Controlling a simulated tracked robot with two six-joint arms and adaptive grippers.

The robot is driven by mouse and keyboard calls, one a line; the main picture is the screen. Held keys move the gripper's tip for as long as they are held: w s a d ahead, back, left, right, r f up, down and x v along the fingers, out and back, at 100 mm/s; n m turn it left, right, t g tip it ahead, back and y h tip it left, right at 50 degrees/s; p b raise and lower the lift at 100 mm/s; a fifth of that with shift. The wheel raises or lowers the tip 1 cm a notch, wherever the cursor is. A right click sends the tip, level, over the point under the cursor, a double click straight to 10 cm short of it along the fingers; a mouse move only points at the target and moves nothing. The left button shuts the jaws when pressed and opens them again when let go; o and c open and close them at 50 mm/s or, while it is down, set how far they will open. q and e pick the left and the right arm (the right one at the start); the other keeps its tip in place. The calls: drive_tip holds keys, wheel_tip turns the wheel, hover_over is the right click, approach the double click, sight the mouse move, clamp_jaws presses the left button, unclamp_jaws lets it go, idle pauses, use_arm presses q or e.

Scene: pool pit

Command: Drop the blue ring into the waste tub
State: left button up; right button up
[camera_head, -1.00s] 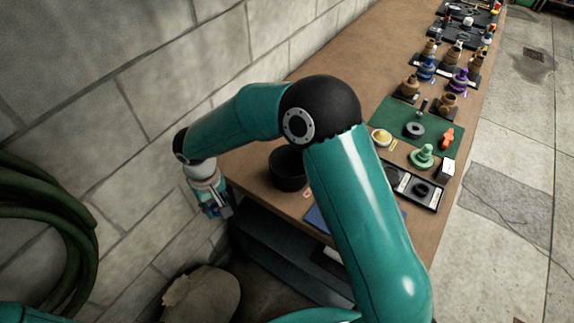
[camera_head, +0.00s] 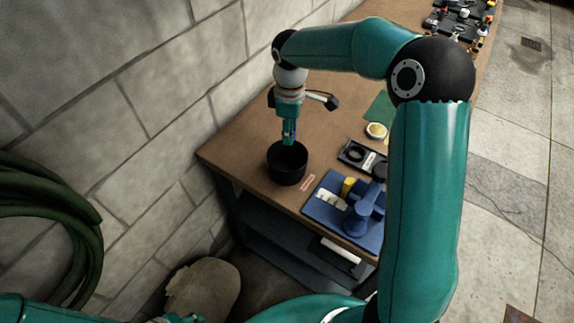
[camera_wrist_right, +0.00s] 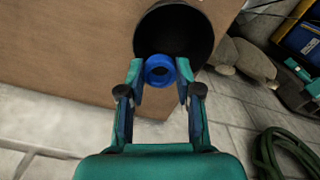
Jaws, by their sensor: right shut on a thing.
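The blue ring (camera_wrist_right: 160,70) is pinched between the fingertips of my right gripper (camera_wrist_right: 161,73) in the right wrist view. The waste tub (camera_head: 287,173) is a round black tub on the near left end of the brown table, and its dark mouth (camera_wrist_right: 180,30) also shows in the wrist view. In the head view my right gripper (camera_head: 289,138) points down at the tub, with its tips over or at the mouth; I cannot tell how deep. The ring is hard to make out there.
A blue board (camera_head: 325,208) with a blue fixture stands right of the tub, beside a small reddish label (camera_head: 308,183). A black tray (camera_head: 356,154) and yellow bowl (camera_head: 376,131) lie further back. The block wall (camera_head: 130,90) runs close along the left.

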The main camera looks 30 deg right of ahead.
wheel_tip(320, 180, down, 5)
drive_tip(key=b, duration=0.3)
drive_tip(key=shift+r, duration=0.1)
drive_tip(key=o, duration=0.8)
wheel_tip(320, 180, up, 12)
idle(0.7)
